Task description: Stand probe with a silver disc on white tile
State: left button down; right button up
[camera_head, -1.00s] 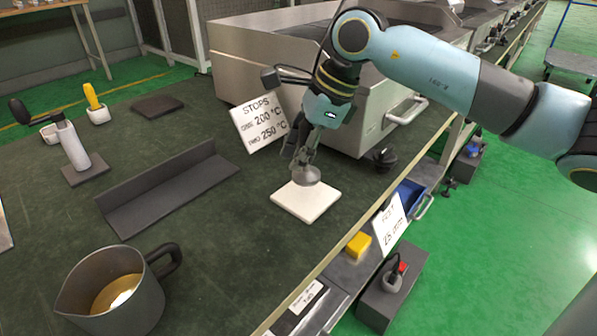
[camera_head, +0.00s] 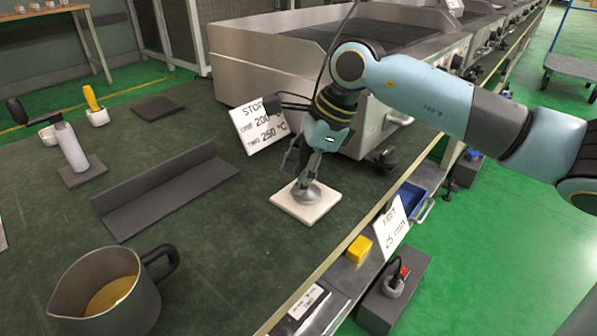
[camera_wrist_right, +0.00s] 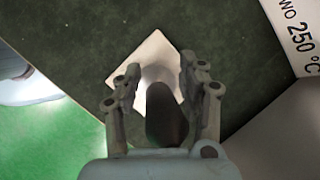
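The probe has a silver disc (camera_head: 306,193) at its foot and a dark handle (camera_wrist_right: 166,115), seen in the right wrist view. It looks upright, with the disc down on the white tile (camera_head: 325,208), near the tile's middle. The tile also shows in the right wrist view (camera_wrist_right: 150,50), partly behind the probe. My right gripper (camera_head: 303,165) is above the tile, its fingers on either side of the handle. In the right wrist view the fingers (camera_wrist_right: 160,72) stand parted, with gaps beside the handle. My left gripper is not in view.
A sign with temperatures (camera_head: 258,128) and a large metal appliance (camera_head: 270,65) stand behind the tile. A dark angled rail (camera_head: 165,190) and a pot (camera_head: 110,295) lie to the left. The table's front edge runs close to the tile's right.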

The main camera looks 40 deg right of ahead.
jog(key=shift+r, duration=0.15)
jog(key=p+v, duration=0.2)
jog(key=v, duration=0.4)
jog(key=shift+d+r+p, duration=0.2)
jog(key=shift+r+p, duration=0.15)
jog(key=shift+p, duration=0.05)
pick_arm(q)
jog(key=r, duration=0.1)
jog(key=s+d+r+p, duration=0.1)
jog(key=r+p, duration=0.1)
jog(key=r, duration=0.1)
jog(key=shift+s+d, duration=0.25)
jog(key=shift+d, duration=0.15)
pick_arm(e)
jog(key=v, duration=0.5)
jog(key=shift+s+r, duration=0.1)
jog(key=shift+r, duration=0.05)
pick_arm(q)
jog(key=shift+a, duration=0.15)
pick_arm(e)
jog(key=shift+a, duration=0.1)
